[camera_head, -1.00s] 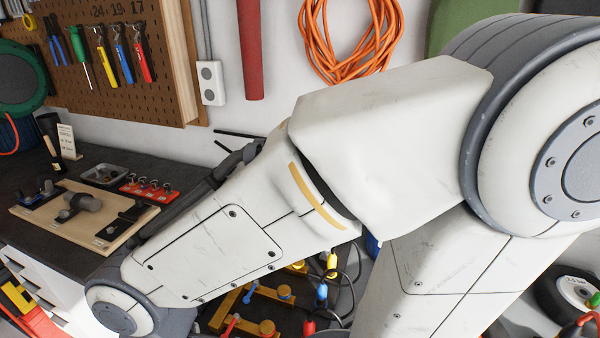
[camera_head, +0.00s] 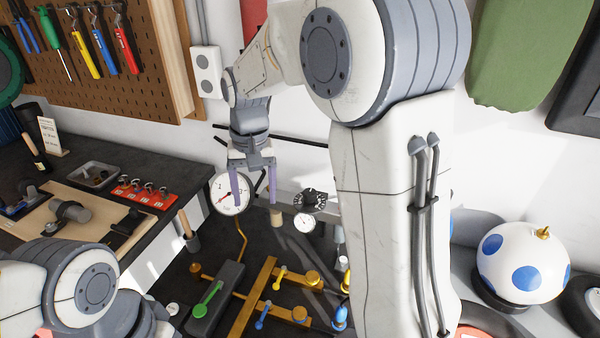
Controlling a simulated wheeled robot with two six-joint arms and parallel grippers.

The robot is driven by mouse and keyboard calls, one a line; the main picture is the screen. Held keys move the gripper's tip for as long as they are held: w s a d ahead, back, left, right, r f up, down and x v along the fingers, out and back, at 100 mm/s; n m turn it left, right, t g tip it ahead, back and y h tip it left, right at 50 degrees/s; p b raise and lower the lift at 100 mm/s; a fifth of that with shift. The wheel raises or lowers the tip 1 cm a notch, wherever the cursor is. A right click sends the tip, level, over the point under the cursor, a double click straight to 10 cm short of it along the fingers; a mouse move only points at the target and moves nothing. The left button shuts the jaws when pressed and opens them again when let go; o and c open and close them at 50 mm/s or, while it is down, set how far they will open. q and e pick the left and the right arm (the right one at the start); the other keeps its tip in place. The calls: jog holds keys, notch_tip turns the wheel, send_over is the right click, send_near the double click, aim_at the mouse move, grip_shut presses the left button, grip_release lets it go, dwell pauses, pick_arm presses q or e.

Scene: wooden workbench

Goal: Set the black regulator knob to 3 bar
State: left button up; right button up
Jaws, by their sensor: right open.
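The black regulator knob (camera_head: 311,198), with pale marks around it, sits low at the back of the bench, right of centre. A small white dial (camera_head: 304,222) is just below it. A larger white gauge (camera_head: 223,204) with a red needle is further left; its exact reading cannot be told. My right gripper (camera_head: 254,200) points down, open and empty, left of the knob and apart from it in the picture. One finger covers part of the larger gauge. My left gripper is out of view; only part of my left arm shows at the lower left.
Yellow pipework (camera_head: 241,318) with coloured valve handles and a green lever (camera_head: 208,299) lie in front of the knob. A red tray (camera_head: 146,193) stands on the dark bench at left. A white tank with blue spots (camera_head: 522,262) stands at right.

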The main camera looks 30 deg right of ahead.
aim_at(310, 191)
jog(key=w+d+m+p, duration=0.1)
jog(key=w+d+m, duration=0.2)
jog(key=d, duration=0.6)
jog(key=w+d+m, duration=0.3)
jog(key=d, duration=0.5)
notch_tip(310, 191, down, 10)
jog(key=shift+s+r+p, duration=0.15)
jog(key=shift+p, duration=1)
grip_shut()
